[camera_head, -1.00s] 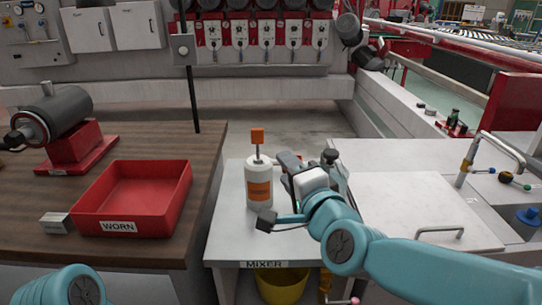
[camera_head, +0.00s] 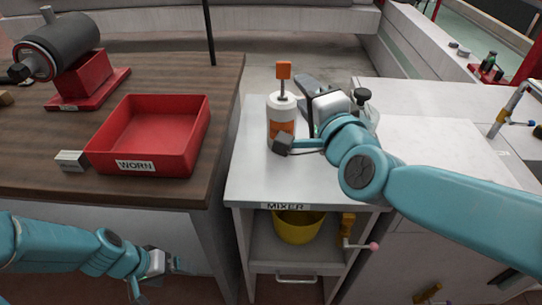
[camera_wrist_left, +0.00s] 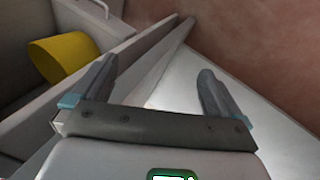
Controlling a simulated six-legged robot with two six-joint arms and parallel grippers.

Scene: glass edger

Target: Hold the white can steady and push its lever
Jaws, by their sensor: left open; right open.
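The white can (camera_head: 274,112) stands upright on the mixer table, with an orange label band. Its orange lever (camera_head: 284,71) sits on a thin dark stem above the lid. My right gripper (camera_head: 295,116) is open at the can's right side. One dark finger reaches in front of the can and the other lies behind it to the right; I cannot tell whether they touch it. My left gripper (camera_head: 178,264) is low at the bottom left, below the table top and away from the can. In the left wrist view it is open and empty (camera_wrist_left: 155,88).
A red tray marked WORN (camera_head: 150,135) and a small grey block (camera_head: 70,161) sit on the wooden bench at left. The white mixer table (camera_head: 252,185) has a yellow bucket (camera_head: 299,228) on its lower shelf. The bench and table edges rise above my left gripper.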

